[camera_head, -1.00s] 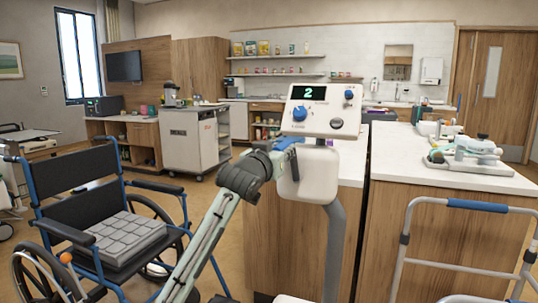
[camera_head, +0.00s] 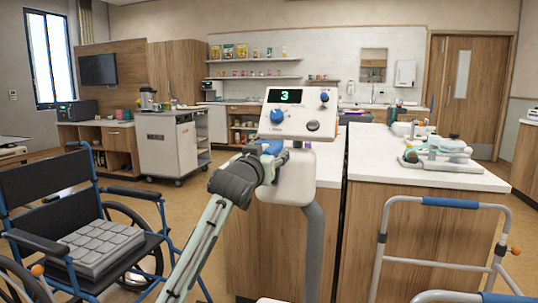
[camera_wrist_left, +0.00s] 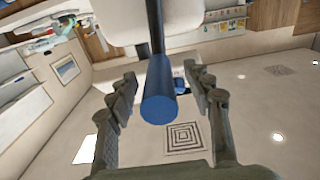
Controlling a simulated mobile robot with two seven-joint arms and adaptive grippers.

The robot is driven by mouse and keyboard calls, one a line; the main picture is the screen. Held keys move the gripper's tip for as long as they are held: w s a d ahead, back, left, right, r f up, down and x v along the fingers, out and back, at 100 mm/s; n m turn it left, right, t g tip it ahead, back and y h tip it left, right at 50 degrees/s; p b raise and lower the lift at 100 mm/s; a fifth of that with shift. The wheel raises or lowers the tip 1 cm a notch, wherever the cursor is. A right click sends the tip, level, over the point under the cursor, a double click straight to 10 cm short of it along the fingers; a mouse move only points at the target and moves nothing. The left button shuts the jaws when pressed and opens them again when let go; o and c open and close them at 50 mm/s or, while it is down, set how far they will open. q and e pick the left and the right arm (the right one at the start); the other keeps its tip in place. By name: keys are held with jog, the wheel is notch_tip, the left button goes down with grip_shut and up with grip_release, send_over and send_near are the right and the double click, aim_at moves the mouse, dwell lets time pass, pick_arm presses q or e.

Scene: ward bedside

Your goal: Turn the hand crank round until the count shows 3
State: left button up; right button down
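The crank unit (camera_head: 298,120) is a white box with a tilted panel on a grey post. Its display (camera_head: 284,96) shows a green 3. The blue crank handle (camera_head: 269,148) is at the lower left of the unit, partly hidden by my left gripper (camera_head: 258,158). In the left wrist view, the blue handle (camera_wrist_left: 160,98) lies between the two fingers of the left gripper (camera_wrist_left: 161,80). The fingers stand apart, with a gap on each side of the handle, around it without gripping. My right gripper is not in view.
A wheelchair (camera_head: 85,205) with a grey cushion stands at left. A walking frame (camera_head: 450,203) stands at front right. The white-topped counter (camera_head: 370,170) behind the unit carries equipment. A white cart (camera_head: 167,142) stands further back.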

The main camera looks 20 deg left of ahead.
pick_arm(q)
jog(key=s, duration=0.7)
jog(key=shift+a, duration=0.2)
dwell(0.4)
jog(key=s+a+f+g, duration=0.2)
jog(key=s+f+g, duration=0.1)
jog(key=f, duration=1.1)
jog(key=s+a+f+g+y, duration=0.1)
jog(key=s+f+g, duration=0.1)
jog(key=f, duration=1.2)
jog(key=s+a+f+g, duration=0.2)
jog(key=s+f+g, duration=0.1)
jog(key=f, duration=1.1)
jog(key=s+a+f+g, duration=0.2)
jog(key=s+f+g, duration=0.2)
jog(key=s+f, duration=1)
jog(key=s+a+f+m+g, duration=0.1)
jog(key=s+a+f+g, duration=0.1)
jog(key=s+f, duration=1.3)
jog(key=s+g, duration=0.1)
jog(key=s, duration=0.4)
jog(key=shift+m+g+y, duration=0.3)
jog(key=shift+g+y, duration=0.1)
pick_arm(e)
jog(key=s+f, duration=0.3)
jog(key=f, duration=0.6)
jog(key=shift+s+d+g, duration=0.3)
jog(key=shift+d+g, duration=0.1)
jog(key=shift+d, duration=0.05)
